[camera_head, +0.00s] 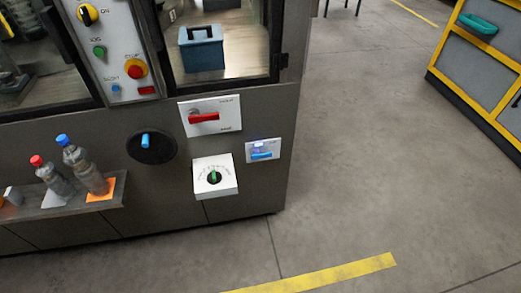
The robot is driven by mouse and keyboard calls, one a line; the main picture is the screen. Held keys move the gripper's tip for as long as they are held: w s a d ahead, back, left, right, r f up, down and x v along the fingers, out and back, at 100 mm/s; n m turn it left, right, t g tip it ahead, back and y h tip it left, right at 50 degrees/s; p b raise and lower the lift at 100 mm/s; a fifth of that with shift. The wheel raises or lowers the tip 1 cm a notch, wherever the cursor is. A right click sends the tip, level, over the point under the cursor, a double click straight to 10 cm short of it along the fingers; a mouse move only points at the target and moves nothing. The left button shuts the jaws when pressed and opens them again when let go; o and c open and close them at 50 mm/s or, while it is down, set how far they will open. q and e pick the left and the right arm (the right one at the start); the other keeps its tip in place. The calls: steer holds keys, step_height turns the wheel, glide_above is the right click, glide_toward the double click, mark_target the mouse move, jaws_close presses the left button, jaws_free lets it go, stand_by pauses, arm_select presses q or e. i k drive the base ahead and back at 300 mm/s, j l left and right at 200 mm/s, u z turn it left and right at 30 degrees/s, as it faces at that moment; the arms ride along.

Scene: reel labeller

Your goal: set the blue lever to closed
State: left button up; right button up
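Two blue parts show on the lower grey front of the machine. One is a short blue handle (146,141), standing about upright on a round black disc (150,153). The other is a blue piece (262,156), lying about level on the lower part of a small white plate (276,147) near the machine's right edge. I cannot tell for sure which is the blue lever, and any markings by them are too small to read. Neither of my grippers is in view.
A red lever (205,118) lies level on a white plate above a white box with a green knob (214,177). A shelf (62,208) with bottles juts out at left. A control panel with an emergency button (135,70) is above. Open floor (370,180) lies right.

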mark_target(254, 151)
steer(key=i+l, duration=0.1)
steer(key=l, duration=0.3)
steer(key=i+l, duration=0.15)
steer(key=l, duration=0.2)
steer(key=i+l, duration=0.1)
steer(key=l, duration=0.3)
steer(key=i+l, duration=0.15)
steer(key=l, duration=0.25)
steer(key=i+l, duration=0.1)
steer(key=l, duration=0.25)
